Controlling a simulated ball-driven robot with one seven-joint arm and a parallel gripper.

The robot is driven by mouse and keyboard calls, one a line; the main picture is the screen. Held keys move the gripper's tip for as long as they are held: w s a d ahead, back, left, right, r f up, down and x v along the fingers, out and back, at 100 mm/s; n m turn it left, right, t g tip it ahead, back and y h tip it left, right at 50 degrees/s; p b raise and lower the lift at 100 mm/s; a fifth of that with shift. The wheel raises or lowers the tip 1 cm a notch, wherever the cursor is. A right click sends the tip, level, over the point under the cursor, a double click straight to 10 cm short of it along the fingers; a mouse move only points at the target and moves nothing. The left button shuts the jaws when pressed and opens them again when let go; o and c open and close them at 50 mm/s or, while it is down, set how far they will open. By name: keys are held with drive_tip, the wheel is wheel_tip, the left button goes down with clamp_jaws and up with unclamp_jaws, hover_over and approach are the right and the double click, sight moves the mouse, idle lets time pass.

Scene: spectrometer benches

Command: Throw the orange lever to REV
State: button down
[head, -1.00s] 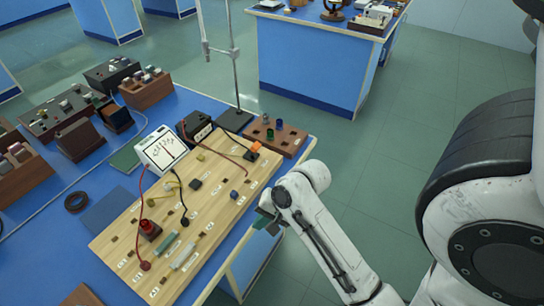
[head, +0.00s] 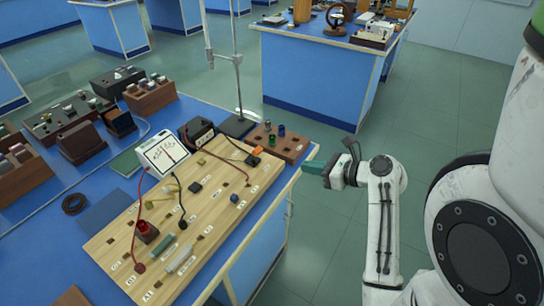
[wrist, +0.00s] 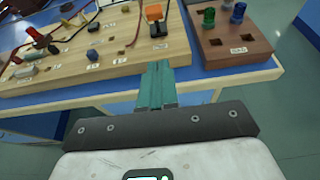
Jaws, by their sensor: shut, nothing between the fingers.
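The orange lever (head: 257,151) stands on a dark base at the far right corner of the wooden board (head: 208,218). In the wrist view the orange lever (wrist: 154,13) is near the top centre, upright above its black base. My gripper (head: 312,168) is just off the bench's right edge, to the right of the lever and apart from it. In the wrist view my gripper's green fingers (wrist: 156,72) are together, empty, and point toward the board's edge below the lever. The label by the lever is too small to read.
A brown block (head: 283,143) with green and blue knobs sits beside the lever. A metal stand (head: 237,85) rises behind it. A white meter (head: 162,150) and a black box (head: 197,132) stand behind the board. Open floor lies right of the bench.

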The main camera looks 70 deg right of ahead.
drive_tip(key=shift+w, duration=0.1)
approach(260, 153)
drive_tip(key=f, duration=0.2)
drive_tip(key=w+d+f, duration=0.1)
drive_tip(key=f, duration=0.1)
drive_tip(key=shift+w+f, duration=0.1)
drive_tip(key=w, duration=0.2)
drive_tip(key=shift+w+d+r, duration=0.25)
drive_tip(key=shift+d+r, duration=0.05)
drive_tip(key=shift+d, duration=0.05)
drive_tip(key=shift+w+d+r+p, duration=0.1)
drive_tip(key=shift+w+r+p, duration=0.1)
drive_tip(key=shift+w, duration=0.25)
drive_tip(key=shift+w+d+r+p, duration=0.1)
drive_tip(key=shift+w+r+p, duration=0.05)
drive_tip(key=shift+w, duration=0.3)
drive_tip(key=shift+r, duration=0.1)
drive_tip(key=shift+w+r+p, duration=0.1)
drive_tip(key=shift+r+p, duration=0.15)
drive_tip(key=shift+p, duration=0.5)
drive_tip(key=shift+g, duration=0.3)
drive_tip(key=shift+d, duration=0.1)
